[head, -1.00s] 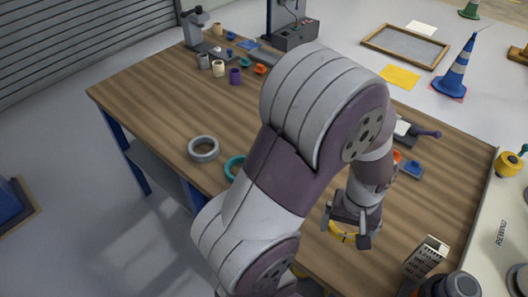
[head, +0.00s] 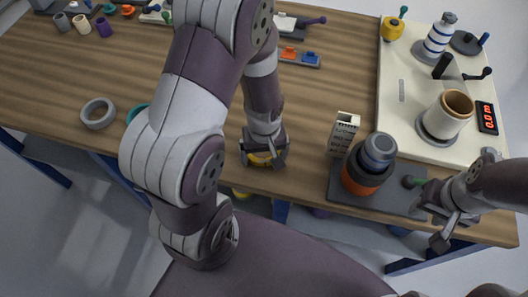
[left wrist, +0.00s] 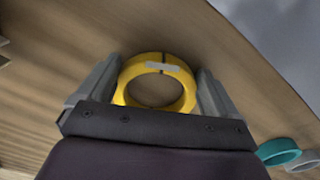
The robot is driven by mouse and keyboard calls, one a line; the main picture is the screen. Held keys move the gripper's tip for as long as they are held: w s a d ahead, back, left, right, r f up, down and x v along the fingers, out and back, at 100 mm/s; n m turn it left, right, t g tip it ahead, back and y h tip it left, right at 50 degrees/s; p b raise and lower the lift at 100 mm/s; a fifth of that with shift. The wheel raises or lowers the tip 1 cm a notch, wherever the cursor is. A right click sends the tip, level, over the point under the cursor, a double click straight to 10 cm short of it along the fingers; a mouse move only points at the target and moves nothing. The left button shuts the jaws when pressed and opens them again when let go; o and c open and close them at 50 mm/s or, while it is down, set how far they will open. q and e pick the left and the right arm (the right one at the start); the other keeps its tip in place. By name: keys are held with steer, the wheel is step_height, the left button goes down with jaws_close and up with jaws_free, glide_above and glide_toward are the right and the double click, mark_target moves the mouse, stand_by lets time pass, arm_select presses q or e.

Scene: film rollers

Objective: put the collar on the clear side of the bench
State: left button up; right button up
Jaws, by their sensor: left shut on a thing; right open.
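The collar is a yellow ring (head: 262,160) at the front edge of the wooden bench (head: 300,100), near its middle. My left gripper (head: 264,152) is over it from above. In the left wrist view the yellow ring (left wrist: 140,66), with dark marks and a pale label, sits between the two fingers (left wrist: 155,95), which are shut on it. I cannot tell whether it touches the bench top.
A grey ring (head: 98,113) and a partly hidden teal ring (head: 134,112) lie on the left. A white box (head: 343,132) and an orange-and-grey roller (head: 362,180) on a dark plate stand right of the collar. A cream machine (head: 405,110) fills the right end.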

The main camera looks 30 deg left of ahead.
arm_select(q)
steer(key=shift+f, duration=0.2)
steer(key=o, duration=0.7)
steer(key=shift+o, duration=0.2)
steer(key=shift+r, duration=0.45)
step_height(320, 180, up, 12)
steer(key=s+d+m+t+p, duration=0.1)
steer(key=m+p, duration=0.1)
steer(key=m, duration=0.5)
steer(key=shift+s+d+r, duration=0.15)
steer(key=shift+s, duration=0.15)
